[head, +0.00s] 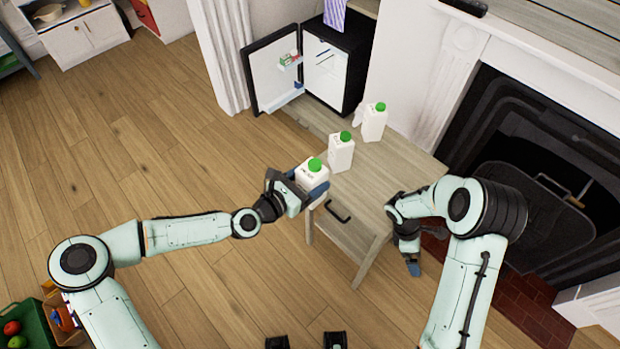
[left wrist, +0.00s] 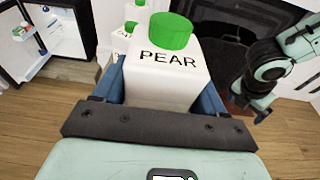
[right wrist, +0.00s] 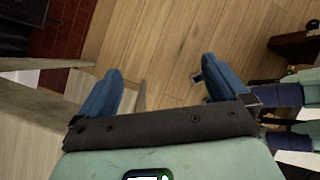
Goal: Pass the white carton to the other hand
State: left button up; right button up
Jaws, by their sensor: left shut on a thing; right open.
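A white carton (head: 312,175) with a green cap is held in my left gripper (head: 307,190), near the left edge of the table. In the left wrist view the carton (left wrist: 160,80) sits between the blue fingers and reads "PEAR". It looks upright. My right gripper (head: 412,258) hangs beside the table's right front side, fingers pointing down, apart from the carton. In the right wrist view its blue fingers (right wrist: 160,88) are spread with nothing between them, over the floor.
Two more white cartons with green caps, a nearer one (head: 341,152) and a farther one (head: 374,122), stand on the wooden table (head: 375,180). An open small fridge (head: 335,70) stands behind. A fireplace (head: 530,150) is at right.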

jog(key=s+a+f+g+y, duration=0.1)
jog(key=s+a+f+y, duration=0.15)
jog(key=s+f, duration=0.4)
jog(key=s+a+f+m+t+y, duration=0.2)
jog(key=s+a+m, duration=0.3)
jog(key=a+m, duration=0.4)
jog(key=s+a+f+m+t+y, duration=0.1)
jog(key=s+a+f+m+y, duration=0.2)
jog(key=a+m, duration=0.6)
jog(key=shift+s+a+f+t, duration=0.25)
jog(key=shift+s+t, duration=0.15)
jog(key=shift+s, duration=0.45)
jog(key=shift+y, duration=0.25)
